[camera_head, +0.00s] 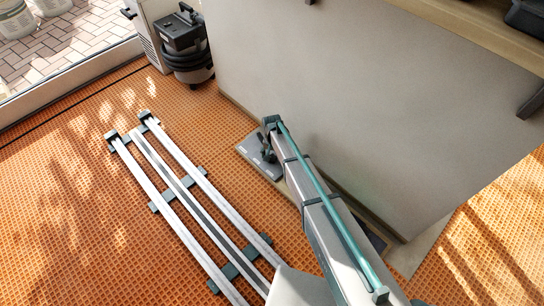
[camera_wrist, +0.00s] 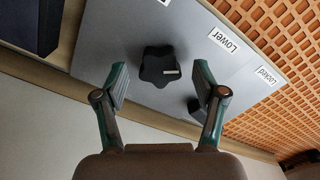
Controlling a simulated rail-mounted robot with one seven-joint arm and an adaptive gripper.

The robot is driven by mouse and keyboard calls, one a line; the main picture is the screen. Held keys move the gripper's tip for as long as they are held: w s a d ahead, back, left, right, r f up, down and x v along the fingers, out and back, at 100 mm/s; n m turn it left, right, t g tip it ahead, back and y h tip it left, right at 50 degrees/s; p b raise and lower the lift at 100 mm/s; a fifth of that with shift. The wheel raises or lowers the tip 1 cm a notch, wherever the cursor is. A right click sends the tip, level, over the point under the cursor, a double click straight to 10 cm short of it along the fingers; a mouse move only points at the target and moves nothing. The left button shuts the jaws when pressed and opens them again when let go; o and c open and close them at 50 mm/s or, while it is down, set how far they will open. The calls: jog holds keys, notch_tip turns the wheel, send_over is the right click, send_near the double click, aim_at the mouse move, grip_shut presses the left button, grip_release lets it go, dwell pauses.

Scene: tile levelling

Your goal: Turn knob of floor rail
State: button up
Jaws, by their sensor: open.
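The knob (camera_wrist: 159,66) is black and lobed, with a small pale mark near its edge, and sits on a grey plate (camera_wrist: 120,38) in the wrist view. The plate carries white labels reading "Lower" and "Locked". My gripper (camera_wrist: 160,75) is open, its fingers on either side of the knob with gaps visible; whether it is level with the knob's height I cannot tell. In the head view my gripper (camera_head: 267,146) is over the grey plate (camera_head: 250,152) on the floor by the wall, and the knob is not distinguishable. The floor rail (camera_head: 185,205) has long parallel silver bars.
A grey wall panel (camera_head: 330,90) stands close beside my arm. Orange waffle matting (camera_head: 70,190) covers the floor, with open room left of the rail. A vacuum cleaner (camera_head: 187,48) stands at the back. A small dark block (camera_wrist: 195,108) is partly hidden by the right finger.

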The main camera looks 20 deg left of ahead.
aim_at(272, 158)
notch_tip(272, 158, up, 11)
jog(key=shift+r, duration=0.2)
dwell(0.6)
jog(key=s+d+r+m+g, duration=0.25)
jog(key=s+d+g, duration=0.75)
jog(key=s+d, duration=3)
jog(key=s+r+t+p, duration=0.1)
jog(key=s+r+p, duration=0.1)
jog(key=r+p, duration=0.8)
jog(key=s+d+r+n+t+p, duration=0.1)
jog(key=r+p, duration=0.9)
jog(key=p, duration=1.6)
jog(key=s+t, duration=0.1)
jog(key=s, duration=0.1)
jog(key=shift+s+r, duration=0.35)
jog(key=shift+f, duration=0.1)
